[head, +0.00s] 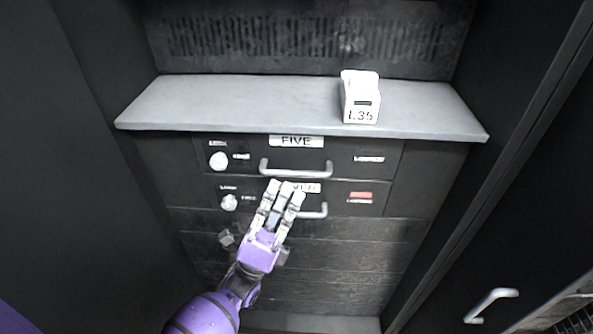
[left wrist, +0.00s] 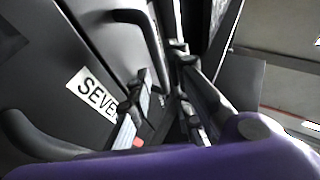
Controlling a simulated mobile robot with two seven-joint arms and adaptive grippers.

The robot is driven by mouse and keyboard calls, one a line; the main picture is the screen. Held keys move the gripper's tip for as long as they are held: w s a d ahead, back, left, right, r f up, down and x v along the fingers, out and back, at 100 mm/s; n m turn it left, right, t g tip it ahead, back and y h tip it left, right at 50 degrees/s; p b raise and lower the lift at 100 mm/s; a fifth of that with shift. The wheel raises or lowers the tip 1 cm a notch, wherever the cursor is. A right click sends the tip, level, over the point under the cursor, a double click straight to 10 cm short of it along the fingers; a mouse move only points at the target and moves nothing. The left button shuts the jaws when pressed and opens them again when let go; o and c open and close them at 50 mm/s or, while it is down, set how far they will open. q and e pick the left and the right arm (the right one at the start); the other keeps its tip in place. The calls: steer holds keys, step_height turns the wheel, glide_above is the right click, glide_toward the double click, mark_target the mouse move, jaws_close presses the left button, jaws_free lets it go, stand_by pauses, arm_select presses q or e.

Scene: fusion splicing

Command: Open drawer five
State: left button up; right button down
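Drawer five (head: 345,158) is the upper drawer under the grey shelf, with a white FIVE label (head: 296,141). Its front looks flush with the cabinet. Its bar handle (head: 296,173) shows in the head view, and a dark handle (left wrist: 128,16) shows at the top of the left wrist view. A round white knob (head: 218,161) is on its left side. My left gripper (head: 284,187) is open and empty, its fingertips just below that handle, in front of the drawer below. My right gripper is not in view.
The drawer below has a partly covered label, reading SEVEN in the left wrist view (left wrist: 92,97), its own handle (head: 314,211), knob (head: 229,202) and a red tag (head: 361,195). A white block marked L35 (head: 361,97) stands on the shelf (head: 230,100). Dark walls flank both sides.

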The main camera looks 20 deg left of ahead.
mark_target(294, 171)
arm_select(q)
steer(key=p+x, duration=0.1)
steer(key=x, duration=0.4)
steer(key=shift+w+r, duration=0.2)
steer(key=shift+f, duration=0.1)
jaws_close()
